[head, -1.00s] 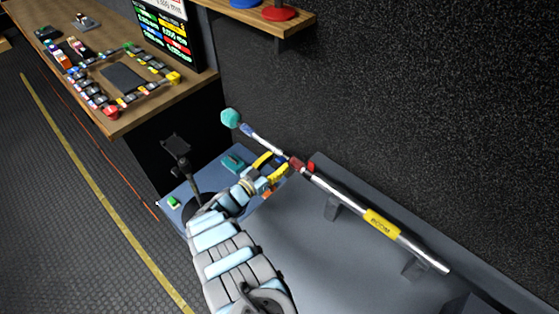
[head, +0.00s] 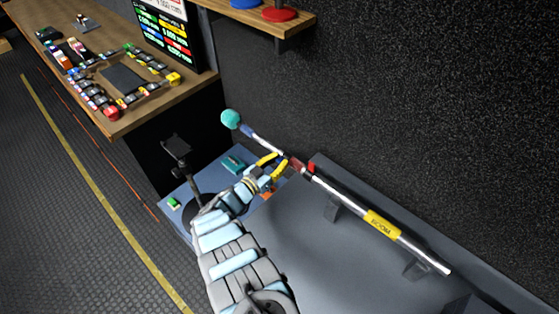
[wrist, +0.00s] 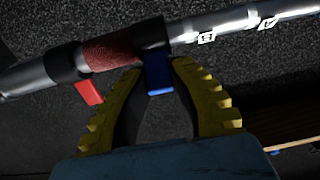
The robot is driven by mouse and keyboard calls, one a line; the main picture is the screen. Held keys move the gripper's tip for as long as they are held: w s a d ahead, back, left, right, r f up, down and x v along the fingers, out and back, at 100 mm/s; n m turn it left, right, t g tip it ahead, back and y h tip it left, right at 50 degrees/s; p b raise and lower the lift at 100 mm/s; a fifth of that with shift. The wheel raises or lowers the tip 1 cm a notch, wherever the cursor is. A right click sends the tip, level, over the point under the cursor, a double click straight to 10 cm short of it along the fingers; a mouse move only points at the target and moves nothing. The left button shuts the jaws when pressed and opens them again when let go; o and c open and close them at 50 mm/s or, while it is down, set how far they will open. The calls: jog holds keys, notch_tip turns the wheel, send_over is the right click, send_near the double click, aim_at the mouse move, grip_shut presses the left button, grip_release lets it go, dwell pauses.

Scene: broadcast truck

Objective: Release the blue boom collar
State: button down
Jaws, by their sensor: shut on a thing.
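The boom pole (head: 345,207) is a silver tube with a yellow "BOOM" label and a teal tip (head: 231,119), lying slantwise along the wall side. In the wrist view, the blue tab (wrist: 157,74) of the boom collar hangs below a dark ring (wrist: 150,33) on the pole. My gripper (wrist: 155,75), with yellow ribbed fingers, is shut on this blue tab from below; the fingertips are just under the pole. In the head view, my gripper (head: 279,161) hides most of the blue tab. A red tab (wrist: 88,91) hangs from another dark ring beside a red sleeve (wrist: 112,50).
Brackets (head: 333,208) hold the pole above a grey surface (head: 300,235). A dark post (head: 182,163) with a plate stands left of my arm, near a teal block (head: 233,163). A wooden desk (head: 150,105) with small items is at upper left; a shelf (head: 290,27) is above.

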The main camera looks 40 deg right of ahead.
jog(key=shift+f, duration=0.1)
jog(key=shift+f+b, duration=0.25)
jog(key=shift+b, duration=0.55)
jog(key=shift+a+h+b, duration=0.1)
jog(key=shift+h+b, duration=0.5)
jog(key=shift+b, duration=0.2)
jog(key=shift+r, duration=0.1)
jog(key=c, duration=0.9)
grip_release()
jog(key=a, duration=0.4)
jog(key=s+a+f, duration=0.1)
jog(key=a, duration=0.6)
jog(key=shift+s+a+f, duration=0.15)
jog(key=shift+a+f, duration=0.1)
jog(key=shift+a, duration=0.15)
